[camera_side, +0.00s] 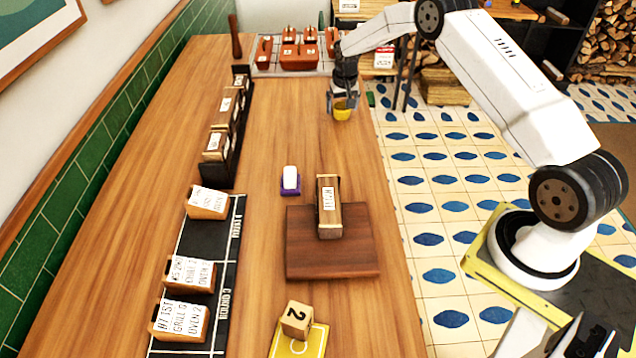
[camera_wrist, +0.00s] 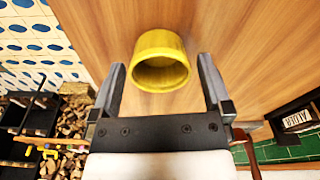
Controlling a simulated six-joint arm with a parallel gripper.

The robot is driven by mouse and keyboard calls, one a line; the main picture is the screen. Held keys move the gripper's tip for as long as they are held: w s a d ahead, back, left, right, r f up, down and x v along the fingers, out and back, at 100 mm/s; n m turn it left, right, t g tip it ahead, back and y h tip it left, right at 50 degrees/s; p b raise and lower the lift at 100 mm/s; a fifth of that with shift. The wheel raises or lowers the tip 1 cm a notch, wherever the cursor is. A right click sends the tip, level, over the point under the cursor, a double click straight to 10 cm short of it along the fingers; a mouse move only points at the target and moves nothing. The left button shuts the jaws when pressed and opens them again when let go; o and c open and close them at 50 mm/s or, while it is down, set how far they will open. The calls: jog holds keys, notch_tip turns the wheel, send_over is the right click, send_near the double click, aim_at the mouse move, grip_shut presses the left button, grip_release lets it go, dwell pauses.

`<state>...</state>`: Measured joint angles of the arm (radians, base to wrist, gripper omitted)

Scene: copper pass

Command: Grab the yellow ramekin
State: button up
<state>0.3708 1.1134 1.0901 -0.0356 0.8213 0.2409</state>
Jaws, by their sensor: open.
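The yellow ramekin (camera_side: 342,112) sits near the right edge of the wooden counter (camera_side: 270,140), toward the far end, in the side view. In the wrist view the ramekin (camera_wrist: 161,62) shows its round rim and hollow inside. My gripper (camera_side: 342,98) is just above it in the side view and partly covers it. In the wrist view my gripper (camera_wrist: 160,72) is open, with one finger on each side of the ramekin's near part. There is a gap at both fingers, and neither visibly touches it.
A tray (camera_side: 262,70) of orange-brown dishes stands at the far end. A dark rack (camera_side: 222,172) of labelled blocks lines the left. A purple stand with a white item (camera_side: 290,178) and a brown board (camera_side: 300,262) lie nearer. Counter around the ramekin is clear.

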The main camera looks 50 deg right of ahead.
jog(key=shift+f, duration=0.35)
jog(key=c, duration=1.1)
jog(key=shift+r, duration=0.1)
jog(key=shift+r, duration=1.65)
jog(key=shift+s+a+r, duration=0.75)
jog(key=shift+s+r, duration=0.85)
jog(key=shift+s, duration=0.6)
jog(key=shift+s+a+r, duration=0.7)
jog(key=shift+s+r, duration=0.9)
jog(key=shift+s, duration=0.6)
jog(key=shift+s+a+r, duration=0.75)
jog(key=shift+s+r, duration=0.85)
jog(key=shift+s, duration=0.6)
